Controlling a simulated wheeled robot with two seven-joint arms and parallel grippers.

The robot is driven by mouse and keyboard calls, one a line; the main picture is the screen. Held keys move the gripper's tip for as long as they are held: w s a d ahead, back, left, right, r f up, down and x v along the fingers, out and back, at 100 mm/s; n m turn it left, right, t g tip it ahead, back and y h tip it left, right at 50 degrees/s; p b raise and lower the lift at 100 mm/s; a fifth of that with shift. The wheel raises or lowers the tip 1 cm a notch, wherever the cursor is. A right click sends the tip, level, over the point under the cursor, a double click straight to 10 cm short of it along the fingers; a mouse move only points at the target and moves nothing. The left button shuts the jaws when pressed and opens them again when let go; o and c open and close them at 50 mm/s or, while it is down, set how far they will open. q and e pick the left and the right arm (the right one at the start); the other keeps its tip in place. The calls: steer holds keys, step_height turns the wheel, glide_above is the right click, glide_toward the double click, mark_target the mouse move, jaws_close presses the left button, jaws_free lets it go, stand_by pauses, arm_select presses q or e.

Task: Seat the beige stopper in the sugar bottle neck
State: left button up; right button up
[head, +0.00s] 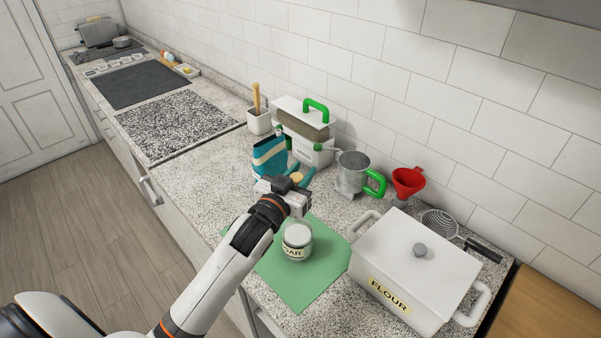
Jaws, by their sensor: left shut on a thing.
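My right gripper is not in view.
A large white flour box (418,262) stands right of the mat. Behind are a metal cup (351,172) with a green handle, a red funnel (408,182), a strainer (440,223), a teal bag (270,158) and a white container (301,121). The counter left of the mat is clear.

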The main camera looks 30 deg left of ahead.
mark_target(298, 234)
arm_select(q)
steer(key=shift+f+b, duration=1.9)
steer(key=shift+f, duration=1)
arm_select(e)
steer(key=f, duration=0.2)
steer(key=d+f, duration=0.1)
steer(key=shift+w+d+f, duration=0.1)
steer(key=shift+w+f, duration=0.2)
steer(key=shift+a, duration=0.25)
arm_select(q)
steer(key=shift+f+b, duration=0.65)
steer(key=shift+f, duration=0.35)
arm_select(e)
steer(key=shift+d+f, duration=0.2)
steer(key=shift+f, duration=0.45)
arm_select(q)
steer(key=shift+f+b, duration=0.55)
steer(key=shift+f, duration=0.4)
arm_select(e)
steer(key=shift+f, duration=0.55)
